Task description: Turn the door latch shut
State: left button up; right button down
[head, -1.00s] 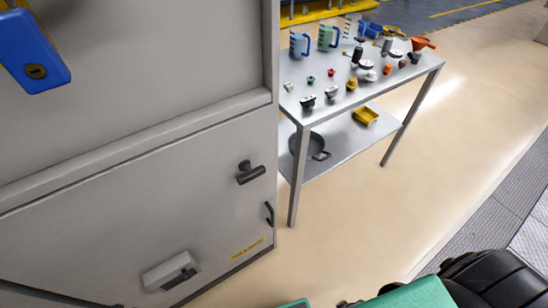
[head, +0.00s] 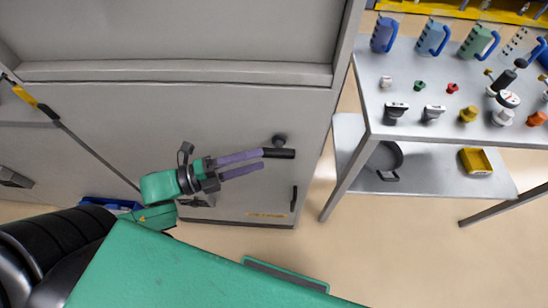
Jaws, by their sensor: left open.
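The door latch (head: 281,153) is a black T-shaped handle on the grey cabinet door (head: 110,140), near the door's right edge. Its bar lies about level in the picture, below a round black knob. My left gripper (head: 262,160) reaches in from the left, with its two purple fingers pointing right. The fingers are apart with nothing between them. The upper fingertip meets the left end of the latch bar in the picture; I cannot tell whether they touch. My right gripper is out of view.
A black pull handle (head: 294,198) sits on the door below the latch. The floor between the cabinet and table is clear.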

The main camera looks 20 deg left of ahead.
aim_at(269, 157)
pick_arm(q)
jog(key=b+x, duration=0.1)
jog(key=x, duration=0.2)
jog(key=shift+w+d+f, duration=0.1)
jog(key=shift+w+d, duration=0.05)
jog(key=shift+w, duration=0.05)
jog(key=shift+x, duration=0.8)
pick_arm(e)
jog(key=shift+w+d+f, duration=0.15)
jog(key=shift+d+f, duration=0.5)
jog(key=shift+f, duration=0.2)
pick_arm(q)
jog(key=shift+s, duration=0.1)
grip_shut()
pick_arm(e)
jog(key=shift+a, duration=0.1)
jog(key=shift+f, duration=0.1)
